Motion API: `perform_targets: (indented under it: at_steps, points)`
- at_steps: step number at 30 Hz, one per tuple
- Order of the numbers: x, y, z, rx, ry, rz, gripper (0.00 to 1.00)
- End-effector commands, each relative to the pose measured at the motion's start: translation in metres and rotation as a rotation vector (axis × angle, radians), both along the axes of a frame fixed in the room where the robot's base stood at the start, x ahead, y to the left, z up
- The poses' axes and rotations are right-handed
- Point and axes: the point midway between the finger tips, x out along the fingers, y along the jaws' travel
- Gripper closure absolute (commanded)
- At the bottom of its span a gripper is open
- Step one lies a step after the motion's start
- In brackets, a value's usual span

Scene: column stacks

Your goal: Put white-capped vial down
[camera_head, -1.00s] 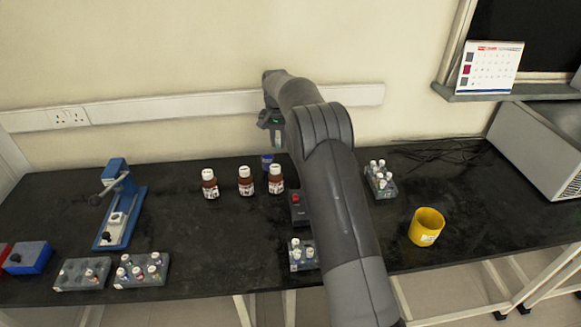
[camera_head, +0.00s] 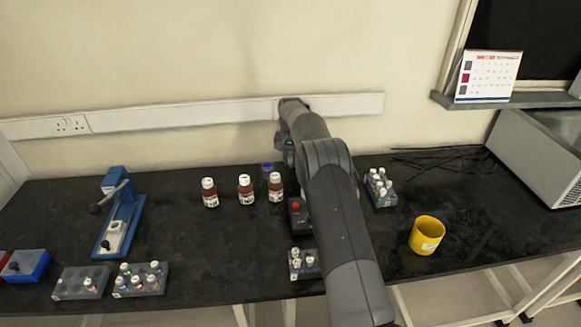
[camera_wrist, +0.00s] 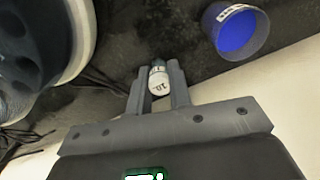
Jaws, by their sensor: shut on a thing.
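The white-capped vial (camera_wrist: 159,79) is between the two fingers of my gripper (camera_wrist: 159,86) in the wrist view. My gripper is shut on it, and its cap bears a dark mark that looks like "10". The cap faces the camera, and most of the vial body is hidden below it. Dark bench surface shows past the fingertips; I cannot tell whether the vial touches anything. In the head view my gripper's fingers and the vial are hidden behind my arm, toward the back of the bench.
A blue cup (camera_wrist: 237,32) is close by in the wrist view. A round grey device with holes (camera_wrist: 25,45) lies left. In the head view, vial racks stand back right (camera_head: 383,199) and front middle (camera_head: 304,273). Brown bottles (camera_head: 246,190) and a yellow cup (camera_head: 427,235) flank my arm.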

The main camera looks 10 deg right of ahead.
Motion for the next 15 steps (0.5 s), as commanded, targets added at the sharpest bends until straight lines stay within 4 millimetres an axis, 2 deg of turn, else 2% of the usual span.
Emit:
perform_targets:
  at_steps: [3,6,15]
  points:
    - [-0.001,0.000,-0.022,0.000,0.004,0.000,1.00]
    - [0.000,0.000,-0.032,0.000,0.001,0.000,1.00]
    - [0.000,0.000,-0.034,0.000,0.001,0.000,1.00]
